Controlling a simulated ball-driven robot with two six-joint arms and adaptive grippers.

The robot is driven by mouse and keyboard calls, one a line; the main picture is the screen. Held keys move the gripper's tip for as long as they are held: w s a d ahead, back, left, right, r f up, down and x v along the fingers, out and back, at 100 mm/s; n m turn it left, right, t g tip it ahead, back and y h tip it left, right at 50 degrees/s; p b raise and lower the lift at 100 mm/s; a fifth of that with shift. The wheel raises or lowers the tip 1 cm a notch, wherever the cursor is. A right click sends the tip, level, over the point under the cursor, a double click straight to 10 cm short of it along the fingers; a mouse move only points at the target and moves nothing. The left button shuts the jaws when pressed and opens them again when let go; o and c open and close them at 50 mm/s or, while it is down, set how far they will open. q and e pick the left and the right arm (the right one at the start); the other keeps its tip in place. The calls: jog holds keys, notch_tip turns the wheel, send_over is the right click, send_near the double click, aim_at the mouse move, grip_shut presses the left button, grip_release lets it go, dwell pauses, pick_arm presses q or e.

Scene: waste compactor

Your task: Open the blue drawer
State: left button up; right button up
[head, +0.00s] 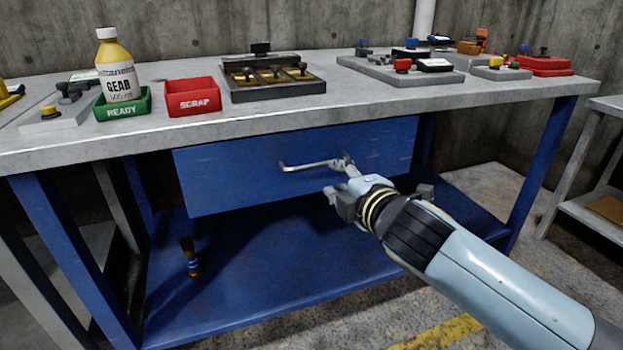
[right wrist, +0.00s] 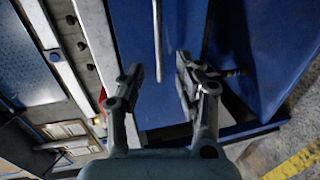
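The blue drawer (head: 240,180) hangs under the grey workbench top, and its front looks close to flush with the bench edge. A thin metal bar handle (head: 305,165) stands out from the drawer front. My right gripper (head: 343,190) is at the right end of the handle, just in front of the drawer. In the right wrist view, its two fingers (right wrist: 160,72) are spread apart, with the handle bar (right wrist: 157,35) running between and ahead of them. I cannot tell whether a finger touches the bar. My left gripper is not in view.
On the bench top (head: 400,105) stand a red SCRAP bin (head: 192,97), a green READY bin (head: 122,110) with a yellow bottle (head: 117,75), and fixtures. A blue lower shelf (head: 270,260) lies below the drawer, with a small dark object (head: 190,258) at left. A blue bench leg (head: 540,170) stands right.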

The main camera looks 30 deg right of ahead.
aim_at(320, 166)
jog(key=b+x, duration=0.1)
jog(key=x, duration=0.8)
jog(key=shift+w+b, duration=0.2)
jog(key=shift+b, duration=0.1)
jog(key=shift+w, duration=0.15)
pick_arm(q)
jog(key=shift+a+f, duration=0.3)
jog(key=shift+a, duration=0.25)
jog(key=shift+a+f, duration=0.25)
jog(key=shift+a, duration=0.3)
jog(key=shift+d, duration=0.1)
pick_arm(e)
jog(key=shift+c, duration=0.2)
grip_shut()
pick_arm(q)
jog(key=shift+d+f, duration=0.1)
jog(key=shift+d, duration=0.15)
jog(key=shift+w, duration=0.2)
